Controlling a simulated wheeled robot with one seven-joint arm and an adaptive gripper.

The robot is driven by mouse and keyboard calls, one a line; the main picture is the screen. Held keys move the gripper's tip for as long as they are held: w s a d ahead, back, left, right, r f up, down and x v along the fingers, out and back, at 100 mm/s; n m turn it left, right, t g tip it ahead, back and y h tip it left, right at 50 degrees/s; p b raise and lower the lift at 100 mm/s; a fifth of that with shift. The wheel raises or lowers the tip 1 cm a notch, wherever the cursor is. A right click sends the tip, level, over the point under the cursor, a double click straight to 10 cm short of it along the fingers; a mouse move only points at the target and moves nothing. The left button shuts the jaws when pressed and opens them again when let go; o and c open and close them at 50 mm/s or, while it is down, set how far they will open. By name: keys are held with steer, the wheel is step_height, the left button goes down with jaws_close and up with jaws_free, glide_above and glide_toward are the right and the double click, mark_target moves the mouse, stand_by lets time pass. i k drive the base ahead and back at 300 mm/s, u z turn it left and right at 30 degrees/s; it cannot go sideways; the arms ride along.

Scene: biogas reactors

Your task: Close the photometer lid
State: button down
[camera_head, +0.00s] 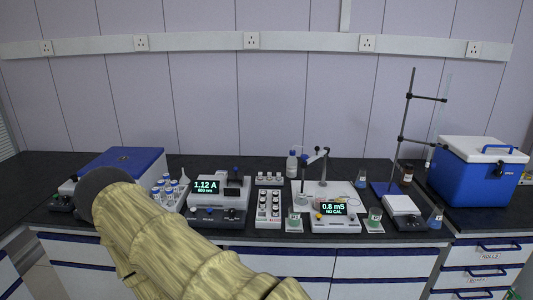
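The photometer (219,199) is a white bench instrument left of centre on the dark bench, with a lit display (206,187) reading 1.12 A, 600 nm. A small dark part (236,181), which looks like its lid or sample compartment, stands at the right of the display. It is too small to tell how far the lid is open. My arm (165,240), in a pale yellow cover, crosses the lower left in front of the bench. Its dark rounded end is left of the photometer. No gripper fingers show.
A blue-topped box (125,160) and a rack of capped vials (168,190) stand left of the photometer. A vial rack (268,208) and a meter reading 0.8 mS (334,222) stand right of it. Further right are a stand (401,135) and a blue cooler (478,178).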

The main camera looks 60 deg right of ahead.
mark_target(235, 175)
steer(key=z, duration=0.7)
steer(key=i, duration=1.1)
steer(key=z, duration=0.7)
